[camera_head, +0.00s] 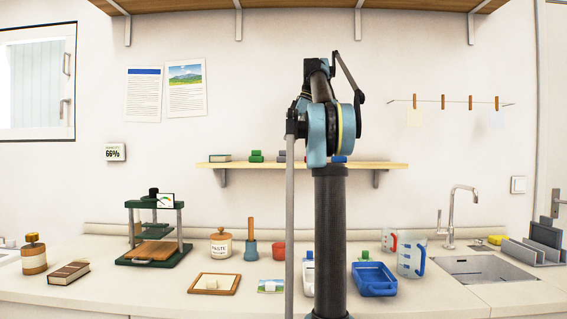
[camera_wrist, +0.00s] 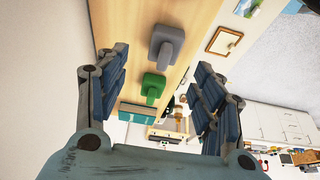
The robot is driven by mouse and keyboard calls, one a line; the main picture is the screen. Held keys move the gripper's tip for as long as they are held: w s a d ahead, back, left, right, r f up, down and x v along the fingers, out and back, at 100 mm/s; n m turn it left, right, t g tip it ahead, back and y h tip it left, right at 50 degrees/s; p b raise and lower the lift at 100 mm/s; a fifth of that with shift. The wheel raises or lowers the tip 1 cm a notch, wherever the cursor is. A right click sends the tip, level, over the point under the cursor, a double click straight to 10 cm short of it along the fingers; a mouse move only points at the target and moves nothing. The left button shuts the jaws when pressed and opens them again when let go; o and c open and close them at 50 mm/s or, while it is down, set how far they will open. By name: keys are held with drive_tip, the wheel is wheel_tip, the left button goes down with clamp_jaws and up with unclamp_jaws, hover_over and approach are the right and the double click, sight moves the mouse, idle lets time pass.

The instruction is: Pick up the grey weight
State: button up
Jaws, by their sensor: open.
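The grey weight (camera_wrist: 167,45) rests on the wooden wall shelf (camera_wrist: 204,22) in the wrist view, a squat block with a narrower knob. In the head view the grey weight (camera_head: 282,156) shows just left of my arm, partly hidden by it. My gripper (camera_wrist: 162,62) is open and empty, its two blue-padded fingers left and right in the wrist view. The grey weight appears above the gap between the fingertips, apart from both. A similar green weight (camera_wrist: 153,88) appears between the fingers. My gripper cannot be made out clearly in the head view.
Beside the green weight (camera_head: 257,156) lies a book (camera_head: 220,158) on the shelf. A blue item (camera_head: 339,159) sits right of my arm. Below, the counter (camera_head: 430,298) holds a green press (camera_head: 154,232), a paste jar (camera_head: 221,243) and a blue tray (camera_head: 374,280).

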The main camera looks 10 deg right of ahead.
sight(284, 156)
drive_tip(key=shift+s+x, duration=0.15)
drive_tip(key=shift+x, duration=1.8)
drive_tip(key=shift+s+x, duration=0.1)
drive_tip(key=shift+x, duration=1.85)
drive_tip(key=shift+a, duration=0.1)
drive_tip(key=c, duration=1.5)
drive_tip(key=shift+o, duration=0.2)
drive_tip(key=shift+w+r, duration=0.1)
